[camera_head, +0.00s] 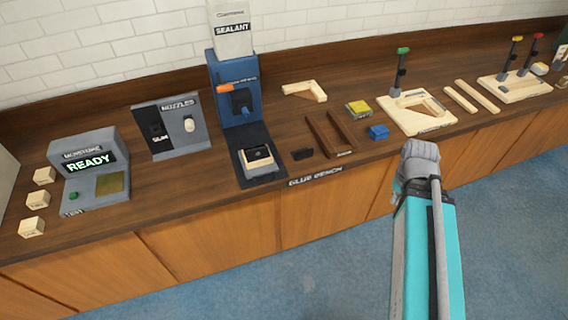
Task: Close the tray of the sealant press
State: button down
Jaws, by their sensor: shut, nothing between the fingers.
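The sealant press (231,85) is a tall blue unit against the back of the counter, with a white block labelled SEALANT (231,30) on top and an orange part on its front. Its light tray (262,178) sits out at the front of the dark base, near the counter's front edge, apart from the upright body. A dark piece (259,155) lies in the tray. My teal and grey arm rises at the lower right, over the floor and in front of the counter. My gripper does not show in this view.
Left of the press stand a nozzle rack (171,127) and a grey READY unit (90,172) with wooden blocks beside it. To the right lie a small black block (302,154), a brown wooden frame (331,134), a blue block (378,132) and a clamp board (416,112).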

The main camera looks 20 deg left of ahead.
aim_at(253, 169)
jog(key=z, duration=0.3)
jog(key=k, duration=1.5)
jog(key=u, duration=0.95)
jog(key=i, duration=0.9)
